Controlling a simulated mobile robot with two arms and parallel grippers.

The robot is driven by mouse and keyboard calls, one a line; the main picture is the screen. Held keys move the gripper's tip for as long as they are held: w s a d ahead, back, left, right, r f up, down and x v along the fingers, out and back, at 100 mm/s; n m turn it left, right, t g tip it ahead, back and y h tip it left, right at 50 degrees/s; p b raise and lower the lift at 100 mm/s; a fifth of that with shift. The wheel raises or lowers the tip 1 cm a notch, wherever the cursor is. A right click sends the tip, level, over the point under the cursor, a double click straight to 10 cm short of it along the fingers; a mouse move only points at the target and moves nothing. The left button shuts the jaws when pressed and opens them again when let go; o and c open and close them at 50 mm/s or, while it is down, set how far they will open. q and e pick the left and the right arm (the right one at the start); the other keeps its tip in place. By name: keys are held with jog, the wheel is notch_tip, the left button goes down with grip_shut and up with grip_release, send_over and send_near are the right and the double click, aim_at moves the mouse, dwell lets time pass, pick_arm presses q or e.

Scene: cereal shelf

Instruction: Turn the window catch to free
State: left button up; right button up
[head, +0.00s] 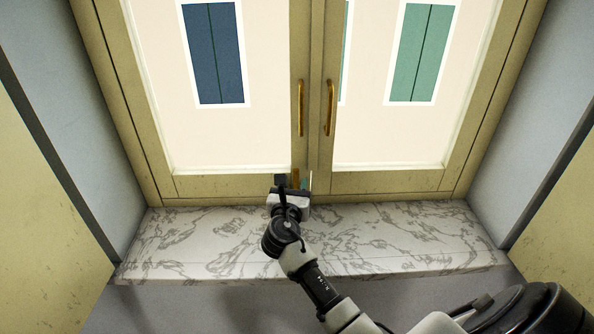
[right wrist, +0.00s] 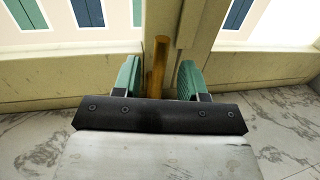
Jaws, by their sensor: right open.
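The window catch (right wrist: 157,60) is a brass-coloured bar at the foot of the window frame, and it stands close to upright in the right wrist view. Its top part also shows small in the head view (head: 295,176). My right gripper (head: 294,184) is at the frame just above the sill. In the right wrist view its green finger pads (right wrist: 158,77) are open on either side of the catch, with a visible gap on each side. The catch's lower end is hidden behind the gripper body. My left gripper is in neither view.
The window's two sashes look closed, each with a brass handle, left (head: 300,108) and right (head: 330,108). A marbled sill (head: 400,235) runs below and is clear of objects. Grey side walls (head: 540,130) flank the window recess.

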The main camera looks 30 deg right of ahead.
aim_at(295, 180)
jog(key=shift+p+x, duration=0.3)
jog(key=shift+x, duration=2.35)
grip_shut()
